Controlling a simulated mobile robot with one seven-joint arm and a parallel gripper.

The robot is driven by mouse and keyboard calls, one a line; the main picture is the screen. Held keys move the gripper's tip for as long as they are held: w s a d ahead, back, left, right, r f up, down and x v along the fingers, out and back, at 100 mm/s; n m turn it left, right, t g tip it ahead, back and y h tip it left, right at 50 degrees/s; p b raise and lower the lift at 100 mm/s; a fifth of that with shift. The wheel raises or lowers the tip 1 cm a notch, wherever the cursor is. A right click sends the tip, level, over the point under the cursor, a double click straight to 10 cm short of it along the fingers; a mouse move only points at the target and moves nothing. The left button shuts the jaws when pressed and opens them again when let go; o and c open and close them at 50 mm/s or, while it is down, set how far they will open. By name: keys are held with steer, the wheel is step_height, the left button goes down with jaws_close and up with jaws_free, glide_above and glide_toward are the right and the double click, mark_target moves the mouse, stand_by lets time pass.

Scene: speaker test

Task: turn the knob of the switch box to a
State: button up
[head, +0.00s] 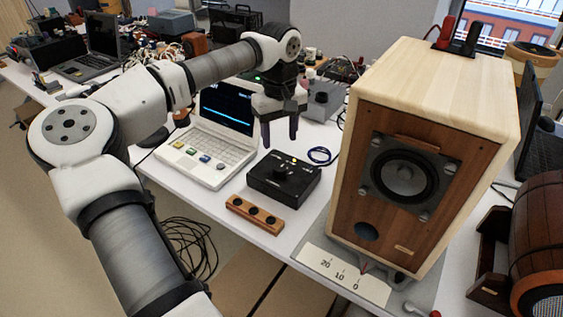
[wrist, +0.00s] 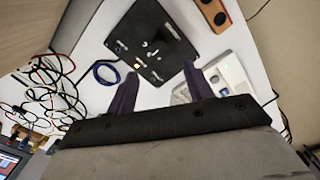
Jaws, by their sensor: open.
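The switch box (head: 285,181) is a flat black box lying on the white table, in front of the laptop. Its knob (head: 283,168) is dark with pale marks around it on the top face. The letters are too small to read, so I cannot tell where the knob points. In the wrist view the box (wrist: 145,22) is at the top centre, with a small yellow light (wrist: 136,66) near its edge. My gripper (head: 280,130) is open and empty above the back of the box, apart from it. Its two dark fingers (wrist: 160,80) also show in the wrist view.
A large wooden speaker (head: 392,190) stands close on the right. A white laptop (head: 208,150) is at the left. A wooden strip with dark round holes (head: 255,214) lies in front of the box. A blue cable coil (head: 319,155) lies behind it.

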mark_target(280, 167)
step_height(280, 167, down, 9)
steer(key=shift+f+p, duration=0.15)
steer(key=shift+p, duration=0.15)
steer(key=c, duration=1)
steer(key=shift+n, duration=0.4)
steer(key=n+b, duration=0.1)
steer(key=n, duration=0.2)
steer(key=shift+n+b, duration=0.3)
steer(key=shift+n, duration=0.1)
steer(key=shift+n+b, duration=0.55)
steer(key=shift+n, duration=1.65)
